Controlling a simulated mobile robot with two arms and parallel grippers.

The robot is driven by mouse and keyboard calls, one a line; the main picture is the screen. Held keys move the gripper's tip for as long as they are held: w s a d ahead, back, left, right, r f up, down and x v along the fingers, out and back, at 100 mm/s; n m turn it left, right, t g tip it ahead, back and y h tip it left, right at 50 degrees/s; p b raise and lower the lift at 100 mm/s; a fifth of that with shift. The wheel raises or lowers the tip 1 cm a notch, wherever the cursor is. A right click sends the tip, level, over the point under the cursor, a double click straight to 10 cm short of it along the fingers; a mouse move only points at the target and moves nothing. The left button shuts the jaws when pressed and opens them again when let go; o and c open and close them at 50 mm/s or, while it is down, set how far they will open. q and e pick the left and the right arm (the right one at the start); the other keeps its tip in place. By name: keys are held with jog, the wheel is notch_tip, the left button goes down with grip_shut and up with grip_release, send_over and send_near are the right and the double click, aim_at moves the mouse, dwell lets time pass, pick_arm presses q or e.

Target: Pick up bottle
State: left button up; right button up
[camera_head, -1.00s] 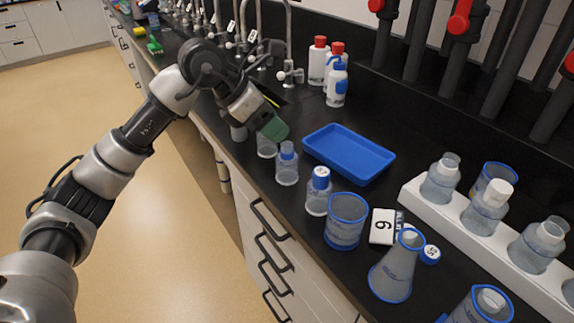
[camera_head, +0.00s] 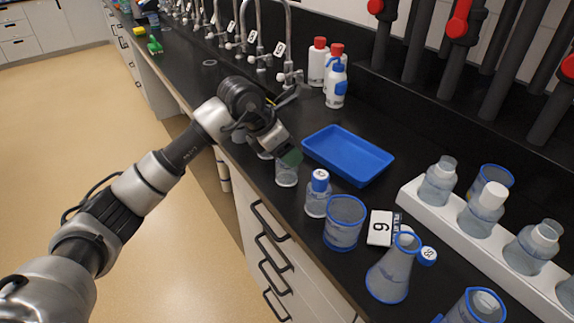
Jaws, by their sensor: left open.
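A small clear bottle (camera_head: 286,174) stands upright near the front edge of the black counter. Another small clear bottle with a blue cap (camera_head: 317,193) stands just to the right, closer to me. Part of a further clear container (camera_head: 264,153) shows behind my gripper, mostly hidden. My right gripper is not in view.
A blue tray (camera_head: 347,155) lies right of the gripper. A blue-rimmed beaker (camera_head: 344,222), a number card (camera_head: 380,228) and a flask (camera_head: 393,270) stand nearer. A white rack (camera_head: 449,231) holds bottles at right. Wash bottles (camera_head: 336,84) and taps (camera_head: 288,75) stand behind.

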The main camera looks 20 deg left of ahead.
pick_arm(q)
jog(key=shift+f, duration=0.15)
grip_shut()
dwell(0.4)
